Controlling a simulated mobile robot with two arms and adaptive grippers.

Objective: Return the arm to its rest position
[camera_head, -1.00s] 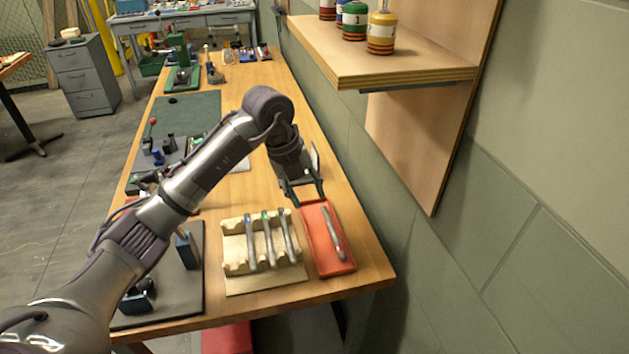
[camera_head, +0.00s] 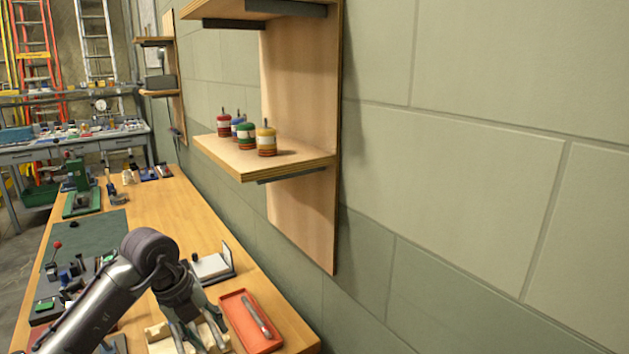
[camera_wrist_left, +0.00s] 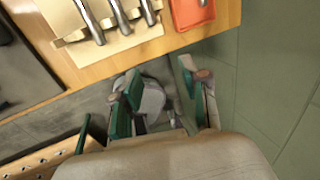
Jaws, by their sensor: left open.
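My left arm (camera_head: 95,312) comes in from the lower left in the head view. Its gripper (camera_head: 203,333) points down and appears in front of the wooden rack (camera_head: 158,333), left of the red tray (camera_head: 236,308). In the left wrist view the gripper (camera_wrist_left: 160,95) has its green-padded fingers apart with nothing held between them. There the fingers appear against the floor and wall below the bench edge, with the rack (camera_wrist_left: 70,22) above them. My right gripper is not in view.
A metal tool (camera_head: 257,316) lies in the red tray; it shows partly in the wrist view too. Several coloured bottles (camera_head: 266,142) stand on a wall shelf (camera_head: 225,158) to the right. The wooden bench (camera_head: 190,210) stretches away along the green wall.

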